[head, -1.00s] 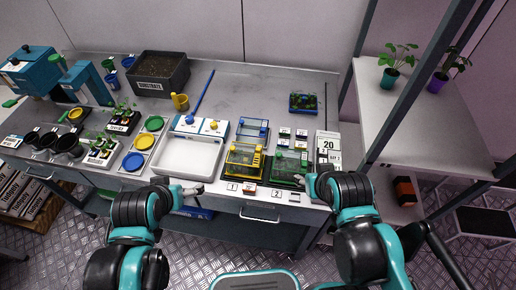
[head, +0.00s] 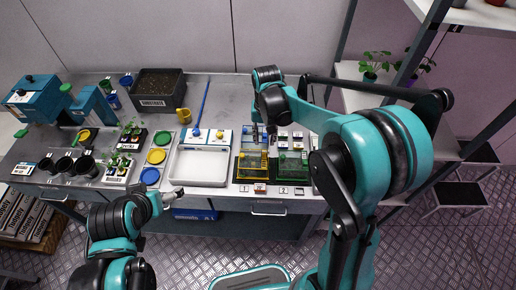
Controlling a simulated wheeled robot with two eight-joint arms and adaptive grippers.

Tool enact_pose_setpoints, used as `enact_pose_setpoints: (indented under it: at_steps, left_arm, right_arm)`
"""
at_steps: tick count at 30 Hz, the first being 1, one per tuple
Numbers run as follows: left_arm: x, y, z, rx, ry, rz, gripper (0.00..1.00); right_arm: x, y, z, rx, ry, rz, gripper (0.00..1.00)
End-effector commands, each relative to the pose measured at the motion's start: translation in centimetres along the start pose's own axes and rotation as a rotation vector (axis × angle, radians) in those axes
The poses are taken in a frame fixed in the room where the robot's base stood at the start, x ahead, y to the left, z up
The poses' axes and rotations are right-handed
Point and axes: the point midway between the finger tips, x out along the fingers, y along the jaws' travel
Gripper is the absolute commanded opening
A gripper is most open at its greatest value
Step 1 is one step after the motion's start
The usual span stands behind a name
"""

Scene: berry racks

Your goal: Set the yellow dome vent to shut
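The yellow dome (head: 251,174), a clear cover on a yellow base, stands near the front edge of the bench, left of the green dome (head: 292,165). Its vent is too small to make out.
The white tray (head: 201,168) lies left of the domes. Small labelled blocks (head: 260,188) line the front edge. A shelf rack stands at right.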

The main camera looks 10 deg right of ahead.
Motion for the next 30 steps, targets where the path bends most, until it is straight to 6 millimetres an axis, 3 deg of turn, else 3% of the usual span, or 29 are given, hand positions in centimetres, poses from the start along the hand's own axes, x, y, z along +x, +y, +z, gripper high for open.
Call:
enact_pose_setpoints:
  at_steps: [15, 27, 30]
  left_arm:
    - [1.1, 0.0, 0.8, 0.000, 0.000, 0.000, 0.95]
    - [1.2, 0.0, 0.9, 0.000, 0.000, 0.000, 0.95]
    - [1.2, 0.0, 0.9, 0.000, 0.000, 0.000, 0.95]
  right_arm:
    - [7.1, 0.0, -0.1, 0.002, -0.005, 0.002, 0.34]
    - [7.9, 0.0, -0.1, 0.002, -0.004, 0.002, 0.34]
    - [7.9, 0.0, -0.1, 0.002, -0.004, 0.002, 0.08]
